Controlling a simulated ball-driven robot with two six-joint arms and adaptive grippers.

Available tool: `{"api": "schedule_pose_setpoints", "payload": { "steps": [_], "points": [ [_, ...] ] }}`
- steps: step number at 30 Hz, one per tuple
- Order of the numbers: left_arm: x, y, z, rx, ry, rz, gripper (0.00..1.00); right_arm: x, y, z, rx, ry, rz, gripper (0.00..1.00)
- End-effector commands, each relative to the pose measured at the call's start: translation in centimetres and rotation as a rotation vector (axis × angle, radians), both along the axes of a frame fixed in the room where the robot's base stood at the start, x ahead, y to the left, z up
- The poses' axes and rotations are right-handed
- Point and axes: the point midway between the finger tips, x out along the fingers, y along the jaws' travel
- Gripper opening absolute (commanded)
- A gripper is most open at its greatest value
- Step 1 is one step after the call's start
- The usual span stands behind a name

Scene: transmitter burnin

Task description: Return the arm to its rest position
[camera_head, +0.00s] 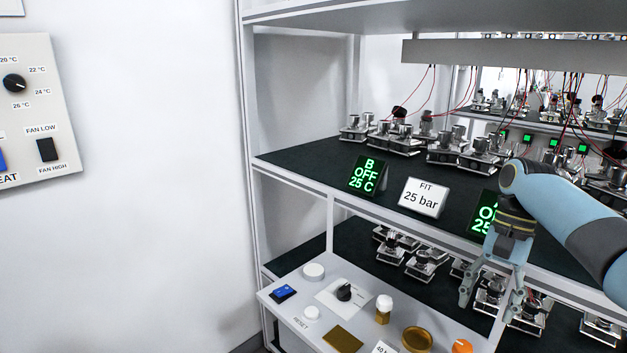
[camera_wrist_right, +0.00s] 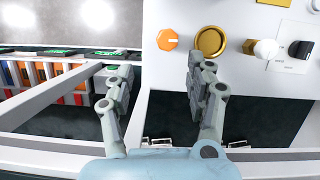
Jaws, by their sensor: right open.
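My right arm (camera_head: 577,215) comes in from the right in the head view, in front of the rack. My right gripper (camera_head: 490,300) hangs down with its fingers spread and nothing between them, near the right end of the control panel (camera_head: 291,302). In the right wrist view the open gripper (camera_wrist_right: 162,88) has one finger beside the brass round dish (camera_wrist_right: 210,41) and the other over the rack frame. I cannot tell whether a finger touches anything. My left gripper is not in view.
The rack shelf (camera_head: 300,152) carries several metal transmitters and a "FIT 25 bar" sign (camera_head: 423,198). The panel bears an orange knob (camera_head: 462,346), a black knob (camera_head: 344,292) and a white-capped bottle (camera_head: 383,309). A wall thermostat (camera_head: 36,110) is at left. Free room lies before the white wall.

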Motion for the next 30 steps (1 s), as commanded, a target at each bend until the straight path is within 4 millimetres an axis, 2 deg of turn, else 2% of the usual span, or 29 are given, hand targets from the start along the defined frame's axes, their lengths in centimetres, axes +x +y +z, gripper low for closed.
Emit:
{"api": "schedule_pose_setpoints", "payload": {
  "steps": [1,4,7,10,12,18,24,30],
  "points": [
    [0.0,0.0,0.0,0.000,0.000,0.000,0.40,-1.7,0.4,-1.8,-0.021,-0.024,0.052,0.55],
    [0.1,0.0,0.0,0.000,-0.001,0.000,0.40,-5.1,1.3,-4.6,-0.073,-0.111,0.188,0.55],
    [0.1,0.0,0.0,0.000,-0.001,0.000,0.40,-9.0,2.4,-6.1,-0.121,-0.199,0.324,0.55],
    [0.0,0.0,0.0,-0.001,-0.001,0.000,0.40,-13.4,3.6,-6.3,-0.162,-0.286,0.454,0.55],
    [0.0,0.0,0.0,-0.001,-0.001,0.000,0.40,-16.0,4.3,-5.7,-0.188,-0.339,0.528,0.55],
    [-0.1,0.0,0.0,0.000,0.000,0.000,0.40,-21.2,5.4,-3.3,-0.241,-0.441,0.663,0.55],
    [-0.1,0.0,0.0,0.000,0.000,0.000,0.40,-24.7,6.1,-0.4,-0.280,-0.509,0.748,0.55],
    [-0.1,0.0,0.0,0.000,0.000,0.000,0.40,-27.4,6.4,2.3,-0.316,-0.559,0.808,0.55]
  ]
}}
